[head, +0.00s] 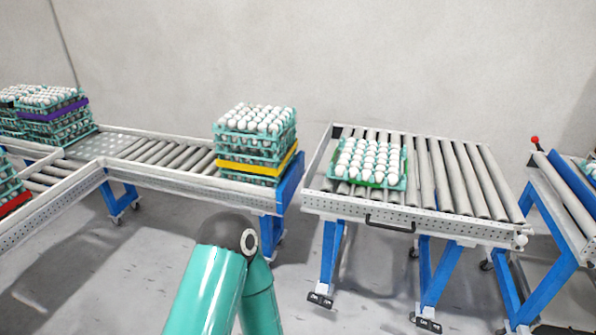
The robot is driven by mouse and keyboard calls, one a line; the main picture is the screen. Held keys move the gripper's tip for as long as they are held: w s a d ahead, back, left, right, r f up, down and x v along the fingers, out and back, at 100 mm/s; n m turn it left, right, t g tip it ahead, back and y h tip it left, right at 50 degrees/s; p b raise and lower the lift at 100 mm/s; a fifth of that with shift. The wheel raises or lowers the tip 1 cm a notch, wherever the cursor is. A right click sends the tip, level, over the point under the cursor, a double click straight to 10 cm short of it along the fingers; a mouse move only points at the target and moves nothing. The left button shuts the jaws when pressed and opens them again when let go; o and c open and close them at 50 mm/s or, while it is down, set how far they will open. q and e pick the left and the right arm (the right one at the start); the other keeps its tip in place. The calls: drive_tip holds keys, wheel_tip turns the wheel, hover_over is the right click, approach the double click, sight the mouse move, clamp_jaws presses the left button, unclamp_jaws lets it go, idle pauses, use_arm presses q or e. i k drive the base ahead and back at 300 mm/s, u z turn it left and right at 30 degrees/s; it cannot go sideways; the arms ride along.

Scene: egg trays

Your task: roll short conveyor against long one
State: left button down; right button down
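The short conveyor (439,187) stands right of centre on blue legs with casters. It has grey rollers, a perforated side rail and a black handle (390,224) on its near side. The long conveyor (177,180) runs from the left and ends at a blue end frame (290,182). A floor gap separates this end from the short conveyor's left end. A teal arm link of mine shows at the bottom centre. Neither gripper is in view.
A stack of egg trays with a yellow layer (255,166) stands at the long conveyor's right end. More stacks (52,117) stand at the far left. Another conveyor (566,200) with a red knob stands at the right. Grey floor lies open in front.

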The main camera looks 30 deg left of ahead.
sight(461, 232)
drive_tip(key=u, duration=0.1)
drive_tip(key=i, duration=1)
drive_tip(key=z, duration=0.1)
